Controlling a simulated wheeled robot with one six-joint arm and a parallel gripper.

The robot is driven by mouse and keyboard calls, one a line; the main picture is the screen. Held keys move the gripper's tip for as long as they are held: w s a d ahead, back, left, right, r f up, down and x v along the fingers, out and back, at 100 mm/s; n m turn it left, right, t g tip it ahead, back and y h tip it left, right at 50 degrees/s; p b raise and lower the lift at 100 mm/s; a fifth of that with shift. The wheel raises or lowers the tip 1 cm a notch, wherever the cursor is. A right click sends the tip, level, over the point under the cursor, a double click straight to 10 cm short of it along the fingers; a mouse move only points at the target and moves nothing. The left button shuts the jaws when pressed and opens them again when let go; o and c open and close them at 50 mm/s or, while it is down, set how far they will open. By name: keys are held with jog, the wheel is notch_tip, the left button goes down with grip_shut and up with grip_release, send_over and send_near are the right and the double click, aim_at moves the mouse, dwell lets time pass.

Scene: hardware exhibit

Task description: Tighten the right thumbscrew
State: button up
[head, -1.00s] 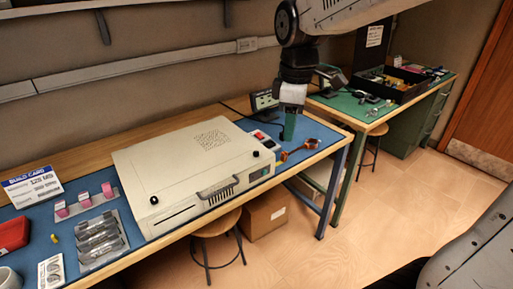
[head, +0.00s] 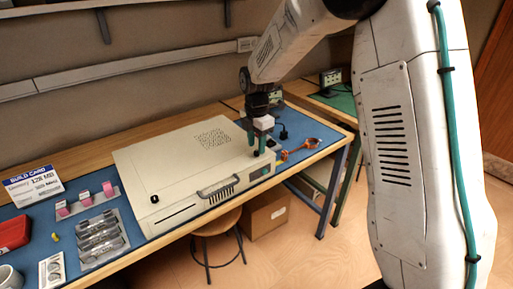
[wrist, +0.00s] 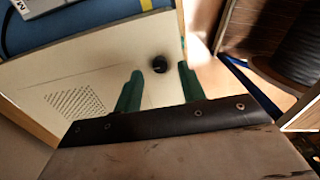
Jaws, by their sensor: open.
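The flat beige case (head: 180,165) lies on the blue bench mat. The right thumbscrew, a black knob, stands near the case's right front corner and shows in the wrist view (wrist: 159,64). My gripper (head: 261,148) is open just above that corner, pointing down. In the wrist view its green fingers (wrist: 160,70) lie on either side of the knob, with gaps between; whether they are down at its height I cannot tell. In the head view the gripper partly hides the knob. The left thumbscrew (head: 154,198) stands at the case's left front.
An orange-handled tool (head: 300,147) lies on the mat right of the case. Left of the case are pink-marked blocks (head: 85,198), a clear tray (head: 101,235), a red box (head: 13,233) and a build card (head: 33,186). A stool (head: 218,225) stands below.

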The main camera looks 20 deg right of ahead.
jog(key=shift+f, duration=1.05)
grip_shut()
